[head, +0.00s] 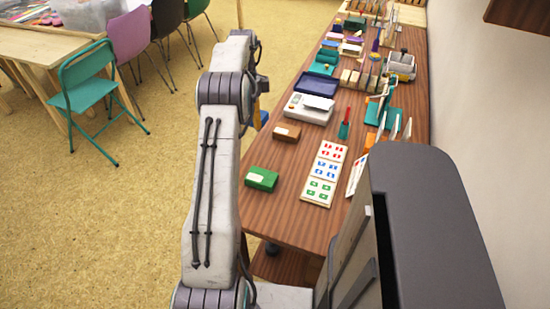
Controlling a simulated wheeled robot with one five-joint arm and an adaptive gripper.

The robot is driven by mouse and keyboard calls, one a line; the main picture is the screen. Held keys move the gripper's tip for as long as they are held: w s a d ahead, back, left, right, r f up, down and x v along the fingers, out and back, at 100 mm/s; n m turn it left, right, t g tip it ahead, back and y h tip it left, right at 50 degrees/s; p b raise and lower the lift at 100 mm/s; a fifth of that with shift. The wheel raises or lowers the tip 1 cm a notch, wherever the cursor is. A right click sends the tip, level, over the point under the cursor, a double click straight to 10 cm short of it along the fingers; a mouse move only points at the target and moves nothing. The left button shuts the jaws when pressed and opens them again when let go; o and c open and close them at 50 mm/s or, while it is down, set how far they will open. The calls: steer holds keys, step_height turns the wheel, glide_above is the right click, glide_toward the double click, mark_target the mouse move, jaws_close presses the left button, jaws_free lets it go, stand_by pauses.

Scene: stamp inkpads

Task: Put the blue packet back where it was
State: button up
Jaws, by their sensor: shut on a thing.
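The blue packet (264,119) shows only as a small blue patch just right of my arm, near the table's left edge; most of it is hidden behind the arm. My gripper (258,103) is largely hidden behind my own arm link, with only a dark wrist part and a bit of yellow showing. It is shut on the blue packet and appears to hold it beside the left edge of the table. A green packet (261,179) and a brown packet (286,133) lie on the table along its left edge, with bare wood between them.
The long wooden table (285,215) bears a card (324,173) with red, blue and green prints, a white device (308,109), a dark blue tray (315,87) and a red-and-green tool (345,124). Racks crowd its right side. A teal chair (88,83) stands at left.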

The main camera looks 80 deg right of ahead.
steer(key=s+a+r+m+b, duration=0.1)
steer(key=s+a+r+m, duration=0.15)
steer(key=s, duration=0.65)
steer(key=s+a+r+m+b, duration=0.15)
steer(key=s+a, duration=0.25)
steer(key=s, duration=0.5)
steer(key=n, duration=0.4)
glide_above(272, 159)
step_height(272, 159, down, 11)
steer(key=shift+a+f, duration=0.1)
steer(key=shift+f, duration=1.95)
steer(key=shift+f, duration=0.1)
